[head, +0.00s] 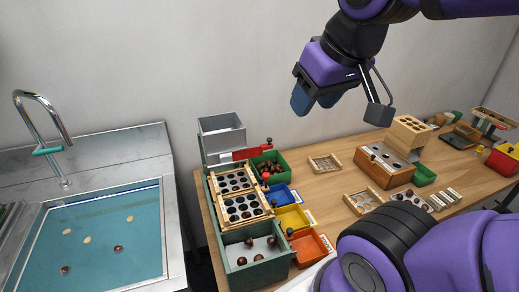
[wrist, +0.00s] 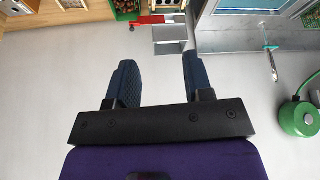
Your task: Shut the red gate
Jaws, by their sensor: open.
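The red gate (head: 244,154) is a flat red slide at the foot of the grey hopper (head: 221,136), at the back left of the bench. It sticks out to the right of the hopper, and a small dark knob (head: 269,141) stands at its outer end. In the wrist view the red gate (wrist: 150,20) shows at the top, beside the hopper (wrist: 170,34). My gripper (head: 316,103) is open and empty, high above the bench and to the right of the gate. Its two fingers (wrist: 158,62) are apart with nothing between them.
Below the hopper is a wooden rack (head: 240,206) with round holes. A green bin (head: 283,176) of chestnuts stands close to the gate. Blue (head: 276,195), yellow (head: 286,219) and orange (head: 307,246) bins line the rack. A sink (head: 100,240) is at left.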

